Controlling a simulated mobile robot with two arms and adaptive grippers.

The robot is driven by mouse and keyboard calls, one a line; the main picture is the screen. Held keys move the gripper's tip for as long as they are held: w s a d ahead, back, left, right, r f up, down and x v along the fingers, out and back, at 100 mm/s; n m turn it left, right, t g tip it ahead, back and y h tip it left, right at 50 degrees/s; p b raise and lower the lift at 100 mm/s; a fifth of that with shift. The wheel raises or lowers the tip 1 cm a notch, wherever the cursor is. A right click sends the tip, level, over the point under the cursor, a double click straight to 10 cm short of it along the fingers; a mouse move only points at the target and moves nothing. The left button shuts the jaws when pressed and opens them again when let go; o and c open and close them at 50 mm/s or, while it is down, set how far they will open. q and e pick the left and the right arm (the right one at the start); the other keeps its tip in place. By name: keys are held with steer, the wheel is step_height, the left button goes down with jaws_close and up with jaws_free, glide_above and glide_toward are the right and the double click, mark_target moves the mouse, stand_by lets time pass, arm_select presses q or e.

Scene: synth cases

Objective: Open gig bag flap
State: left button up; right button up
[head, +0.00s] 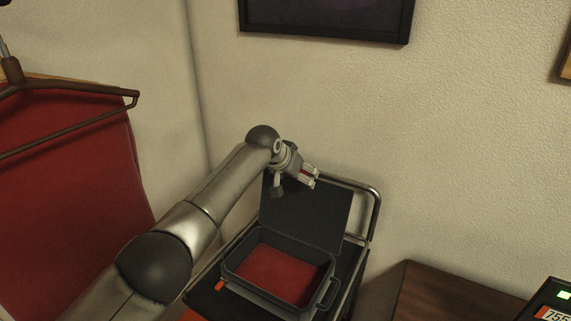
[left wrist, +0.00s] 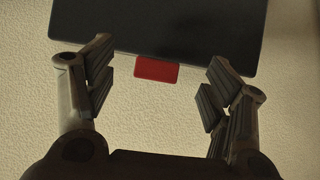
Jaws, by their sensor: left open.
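The gig bag shows in the head view as a dark case (head: 270,294) with a red inside, and its dark flap (head: 310,219) stands up at the back. In the left wrist view the flap (left wrist: 160,30) fills the top, with a red tab (left wrist: 156,70) on its edge. My left gripper (head: 312,177) is at the upper edge of the raised flap. Its open fingers (left wrist: 158,84) lie on either side of the tab in that view, with visible gaps. Whether they touch the flap is unclear. My right gripper is not in view.
The case sits on a dark stand with a metal rail (head: 375,215) behind and right. A wooden cabinet (head: 450,295) with a digital display device (head: 550,298) is at right. A red garment on a hanger (head: 75,90) hangs left. The wall is close behind.

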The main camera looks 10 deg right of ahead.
arm_select(q)
steer(key=v, duration=1.1)
steer(key=shift+f, duration=0.1)
